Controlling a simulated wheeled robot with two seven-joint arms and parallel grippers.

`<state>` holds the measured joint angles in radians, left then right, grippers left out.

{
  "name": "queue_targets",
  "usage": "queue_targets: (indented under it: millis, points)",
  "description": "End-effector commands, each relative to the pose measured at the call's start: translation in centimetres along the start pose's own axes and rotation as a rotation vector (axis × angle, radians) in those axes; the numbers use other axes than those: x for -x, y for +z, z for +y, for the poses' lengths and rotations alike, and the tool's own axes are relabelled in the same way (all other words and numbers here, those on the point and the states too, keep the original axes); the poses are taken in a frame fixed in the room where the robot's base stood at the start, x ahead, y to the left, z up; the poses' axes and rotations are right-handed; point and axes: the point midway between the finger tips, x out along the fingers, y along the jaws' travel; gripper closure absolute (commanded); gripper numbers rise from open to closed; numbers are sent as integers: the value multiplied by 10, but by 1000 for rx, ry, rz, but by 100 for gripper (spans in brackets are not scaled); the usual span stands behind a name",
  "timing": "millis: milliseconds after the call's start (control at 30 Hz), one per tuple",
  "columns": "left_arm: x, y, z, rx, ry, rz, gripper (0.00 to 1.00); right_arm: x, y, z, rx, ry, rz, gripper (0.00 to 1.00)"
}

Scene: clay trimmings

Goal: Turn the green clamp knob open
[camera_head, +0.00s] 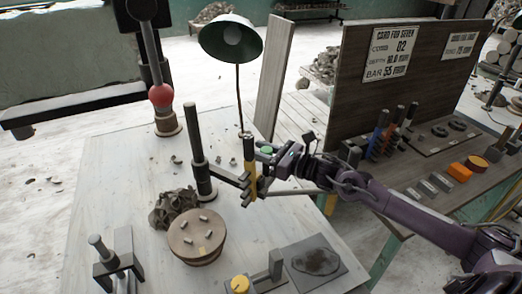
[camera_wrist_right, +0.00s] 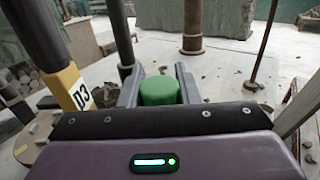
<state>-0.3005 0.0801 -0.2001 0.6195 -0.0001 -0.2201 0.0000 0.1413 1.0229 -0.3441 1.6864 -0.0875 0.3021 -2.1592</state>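The green clamp knob (camera_head: 267,149) shows in the head view beside the upright dark post with a yellow lower part (camera_head: 252,182). In the right wrist view the green knob (camera_wrist_right: 160,91) sits between the two grey fingers of my right gripper (camera_wrist_right: 160,84). The fingers lie along both sides of the knob with no clear gap. The yellow part, marked D3 (camera_wrist_right: 76,92), stands to the left there. In the head view my right arm reaches in from the right, and its gripper (camera_head: 279,156) is at the knob. My left gripper is not in view.
A black post (camera_head: 197,140) stands left of the clamp. A round wooden block (camera_head: 195,240), a clay lump (camera_head: 172,207) and a green lamp (camera_head: 231,40) are on the pale table. A dark board (camera_head: 400,90) and tool bench are at the right. The table's left part is mostly clear.

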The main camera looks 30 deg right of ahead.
Motion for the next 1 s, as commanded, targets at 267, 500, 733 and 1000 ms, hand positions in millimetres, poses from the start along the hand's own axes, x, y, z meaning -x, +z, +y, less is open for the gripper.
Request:
queue_targets:
  millis: [267,500,733,1000]
  points:
    - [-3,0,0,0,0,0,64,0,-2,0,2,-49,0,93]
    - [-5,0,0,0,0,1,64,0,0,-2,1,-131,-1,93]
    - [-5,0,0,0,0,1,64,0,0,-3,1,-132,-1,69]
    - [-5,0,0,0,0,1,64,0,0,-3,1,-130,0,48]
